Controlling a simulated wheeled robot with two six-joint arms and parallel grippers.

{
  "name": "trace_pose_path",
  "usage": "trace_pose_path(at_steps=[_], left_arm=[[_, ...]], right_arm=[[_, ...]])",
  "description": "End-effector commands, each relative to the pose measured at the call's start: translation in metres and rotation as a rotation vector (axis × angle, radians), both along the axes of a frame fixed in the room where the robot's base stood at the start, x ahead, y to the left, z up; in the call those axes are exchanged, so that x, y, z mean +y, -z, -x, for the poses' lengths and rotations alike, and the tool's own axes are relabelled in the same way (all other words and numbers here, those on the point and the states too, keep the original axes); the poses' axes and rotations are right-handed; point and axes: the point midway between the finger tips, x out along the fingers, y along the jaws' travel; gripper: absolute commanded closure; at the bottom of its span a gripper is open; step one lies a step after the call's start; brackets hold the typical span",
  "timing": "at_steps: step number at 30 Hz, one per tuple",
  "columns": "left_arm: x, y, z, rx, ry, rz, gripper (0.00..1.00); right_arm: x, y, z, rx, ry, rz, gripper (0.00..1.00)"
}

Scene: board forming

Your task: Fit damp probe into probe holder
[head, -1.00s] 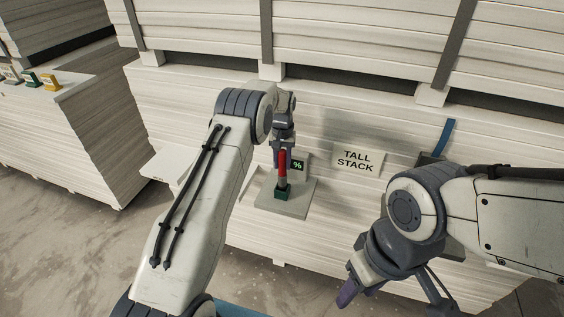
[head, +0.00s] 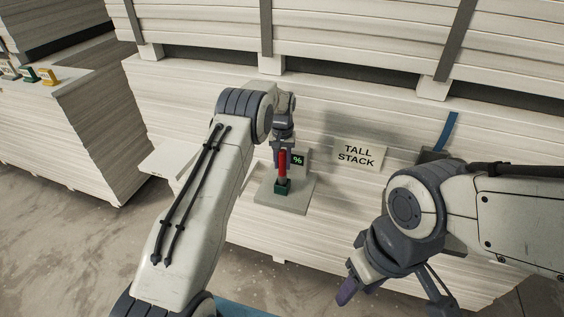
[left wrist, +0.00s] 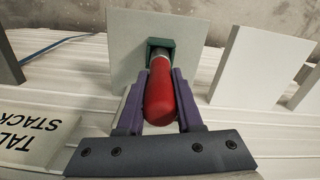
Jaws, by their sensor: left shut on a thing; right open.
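The damp probe (head: 282,163) has a red handle and a grey lower end. My left gripper (head: 280,147) is shut on its red handle and holds it upright over the green probe holder (head: 282,187). In the left wrist view the red handle (left wrist: 161,92) is between the purple fingers of my left gripper (left wrist: 157,98). The probe's grey end meets the opening of the green holder (left wrist: 158,44); how deep it sits is hidden. My right gripper (head: 350,290) is at the lower middle, away from the holder, and holds nothing visible.
A "TALL STACK" sign (head: 359,156) and a dark box (head: 432,157) with a blue strip are to the right. A white block (head: 170,160) is to the left.

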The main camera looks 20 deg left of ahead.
Motion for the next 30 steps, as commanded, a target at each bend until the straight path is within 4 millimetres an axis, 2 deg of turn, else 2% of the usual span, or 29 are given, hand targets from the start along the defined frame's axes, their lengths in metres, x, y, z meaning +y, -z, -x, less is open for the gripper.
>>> trace_pose_path(at_steps=[20,21,23,24,30], left_arm=[[0.000,0.017,0.000,-0.002,0.000,0.000,1.00],[0.000,0.017,-0.001,-0.002,0.000,0.000,0.61],[0.000,0.017,-0.001,-0.002,0.000,0.000,0.38],[0.000,0.017,0.000,-0.002,0.000,0.000,0.30],[0.000,0.017,0.000,-0.001,0.000,0.000,0.30]], right_arm=[[0.000,0.012,0.000,0.000,0.000,0.000,0.50],[0.000,0.012,0.000,0.000,0.000,0.000,0.50],[0.000,0.011,0.000,0.000,0.000,0.000,0.50],[0.000,0.011,0.000,0.000,0.000,0.000,0.50],[0.000,0.011,0.000,0.000,0.000,0.000,0.50]])
